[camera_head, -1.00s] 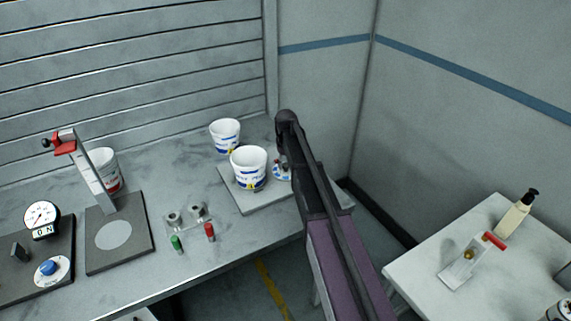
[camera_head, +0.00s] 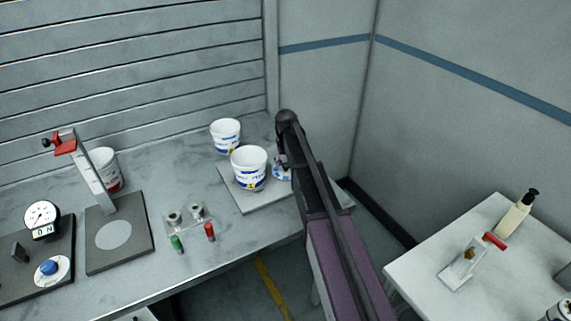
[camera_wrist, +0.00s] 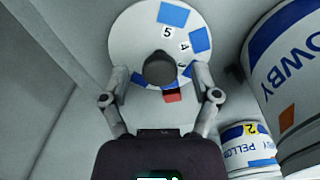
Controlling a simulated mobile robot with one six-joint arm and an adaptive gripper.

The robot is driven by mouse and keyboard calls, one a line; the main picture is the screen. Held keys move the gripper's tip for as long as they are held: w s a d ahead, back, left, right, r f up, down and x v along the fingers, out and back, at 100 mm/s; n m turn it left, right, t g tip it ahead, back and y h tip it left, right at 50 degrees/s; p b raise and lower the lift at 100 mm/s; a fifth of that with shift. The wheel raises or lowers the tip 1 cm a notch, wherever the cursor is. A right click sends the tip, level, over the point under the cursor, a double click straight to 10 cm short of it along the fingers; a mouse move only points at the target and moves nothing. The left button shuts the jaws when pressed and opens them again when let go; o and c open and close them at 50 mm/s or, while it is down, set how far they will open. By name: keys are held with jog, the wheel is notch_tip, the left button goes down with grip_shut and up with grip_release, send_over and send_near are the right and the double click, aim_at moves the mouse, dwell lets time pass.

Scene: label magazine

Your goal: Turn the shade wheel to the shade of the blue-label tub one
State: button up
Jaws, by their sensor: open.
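The shade wheel (camera_wrist: 128,62) is a white disc with blue patches and the numbers 5, 4 and a partly covered 3. A dark round knob (camera_wrist: 159,69) stands at its centre, with a red mark (camera_wrist: 173,95) by the near rim. My gripper (camera_wrist: 160,78) is open, its fingers apart on either side of the knob, with no clear contact. In the head view my arm hides most of the wheel (camera_head: 280,174). A blue-label tub (camera_head: 248,168) stands beside the wheel; it looms large in the wrist view (camera_wrist: 290,60). Another blue-label tub (camera_head: 225,136) stands behind, tagged 2 (camera_wrist: 248,150).
The front tub and wheel are on a grey plate (camera_head: 243,203). To the left are a red-handled press (camera_head: 92,180), a red-label tub (camera_head: 107,160), green and red plugs and a dial gauge (camera_head: 41,215). A side table (camera_head: 425,262) stands right.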

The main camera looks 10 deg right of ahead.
aim_at(286, 164)
jog(key=m, duration=0.8)
jog(key=shift+r+m, duration=0.3)
notch_tip(286, 164, up, 13)
jog(key=p, duration=1.4)
jog(key=s+f+n+b, duration=0.2)
jog(key=s+f+b, duration=0.2)
jog(key=s, duration=0.6)
jog(key=s+f+n+b, duration=0.3)
jog(key=s+f+b, duration=0.1)
jog(key=s, duration=0.6)
jog(key=s+f+n+b, duration=0.2)
jog(key=s+f+b, duration=0.3)
jog(key=s, duration=0.5)
jog(key=shift+s, duration=0.35)
